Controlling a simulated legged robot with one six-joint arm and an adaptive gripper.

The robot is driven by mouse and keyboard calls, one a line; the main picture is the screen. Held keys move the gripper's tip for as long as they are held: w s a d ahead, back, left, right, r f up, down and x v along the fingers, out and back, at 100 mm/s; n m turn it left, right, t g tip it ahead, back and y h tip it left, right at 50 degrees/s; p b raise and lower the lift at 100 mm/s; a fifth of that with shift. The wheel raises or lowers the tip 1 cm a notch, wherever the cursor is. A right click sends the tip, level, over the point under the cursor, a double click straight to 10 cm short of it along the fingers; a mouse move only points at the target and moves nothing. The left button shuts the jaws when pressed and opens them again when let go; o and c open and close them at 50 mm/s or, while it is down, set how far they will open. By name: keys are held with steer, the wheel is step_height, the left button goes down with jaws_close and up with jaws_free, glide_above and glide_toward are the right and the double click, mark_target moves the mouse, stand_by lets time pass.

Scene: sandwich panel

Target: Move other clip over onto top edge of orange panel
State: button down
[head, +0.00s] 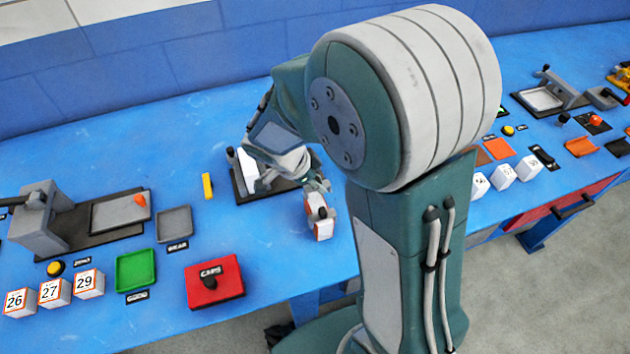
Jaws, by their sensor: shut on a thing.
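My gripper (318,205) is right of the picture's middle-left, low over the blue bench near its front edge. It is shut on a small white and orange block (323,230), seen from behind; its lower end looks close to the bench top. I cannot make out anything that is clearly a clip. Flat orange pieces lie at the right, one (498,149) beyond my arm and another (583,147) farther right; I cannot tell whether either is the orange panel. My own arm hides the middle of the bench.
The blue bench (300,105) carries a dark-based fixture (243,190) beside my gripper, a yellow bar (207,186), a green tray (136,271), a grey tray (174,223), a red box (212,283), and numbered white blocks (55,293). A press-like device (42,220) stands left.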

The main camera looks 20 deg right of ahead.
mark_target(310, 188)
steer(key=shift+f, duration=0.2)
steer(key=shift+f, duration=0.15)
steer(key=shift+a+f, duration=0.2)
steer(key=shift+f, duration=0.1)
steer(key=shift+d, duration=0.15)
steer(key=shift+a+f, duration=0.3)
steer(key=shift+f, duration=0.15)
steer(key=shift+f, duration=0.4)
stand_by(1.1)
steer(key=shift+c, duration=2)
jaws_free()
